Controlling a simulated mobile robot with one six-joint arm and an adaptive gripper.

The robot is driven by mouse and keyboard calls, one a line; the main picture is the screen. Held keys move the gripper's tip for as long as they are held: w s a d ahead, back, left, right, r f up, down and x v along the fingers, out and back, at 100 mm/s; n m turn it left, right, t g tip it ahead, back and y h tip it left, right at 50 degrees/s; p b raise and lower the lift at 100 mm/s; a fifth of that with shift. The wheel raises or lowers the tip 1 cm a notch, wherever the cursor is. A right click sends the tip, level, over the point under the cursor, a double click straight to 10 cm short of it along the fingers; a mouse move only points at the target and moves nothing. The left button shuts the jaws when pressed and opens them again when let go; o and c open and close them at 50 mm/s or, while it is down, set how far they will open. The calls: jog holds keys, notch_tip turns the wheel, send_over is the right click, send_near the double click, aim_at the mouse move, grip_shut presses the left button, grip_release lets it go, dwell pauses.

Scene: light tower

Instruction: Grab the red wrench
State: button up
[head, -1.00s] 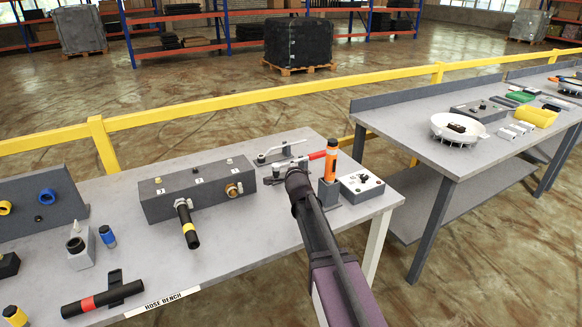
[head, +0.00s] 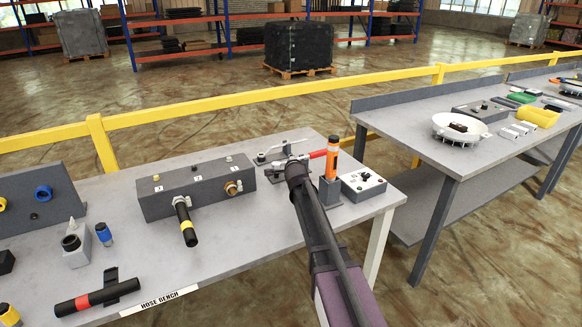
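The wrench's red handle (head: 318,154) shows near the back right of the hose bench, just left of the orange and black cylinder. Its metal part runs left from the handle, behind the end of my arm. My gripper (head: 294,164) is at the wrench, over the bench, seen from behind. My wrist hides most of its fingers, so I cannot tell whether they are open or touch the wrench.
The orange and black cylinder (head: 332,157) stands upright close to my gripper's right. A switch box (head: 363,184) is right of it. A grey manifold block (head: 196,188) with a hanging hose is left. A metal lever fixture (head: 283,151) sits behind. The bench's front middle (head: 235,240) is clear.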

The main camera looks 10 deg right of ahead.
jog(key=shift+w, duration=0.15)
jog(key=shift+d+b+x, duration=0.2)
jog(key=shift+b+x, duration=0.3)
jog(key=shift+x, duration=0.75)
jog(key=shift+d+b+x, duration=0.15)
jog(key=shift+b+x, duration=0.35)
jog(key=shift+x, duration=0.75)
jog(key=shift+f, duration=0.1)
jog(key=shift+c, duration=0.2)
grip_shut()
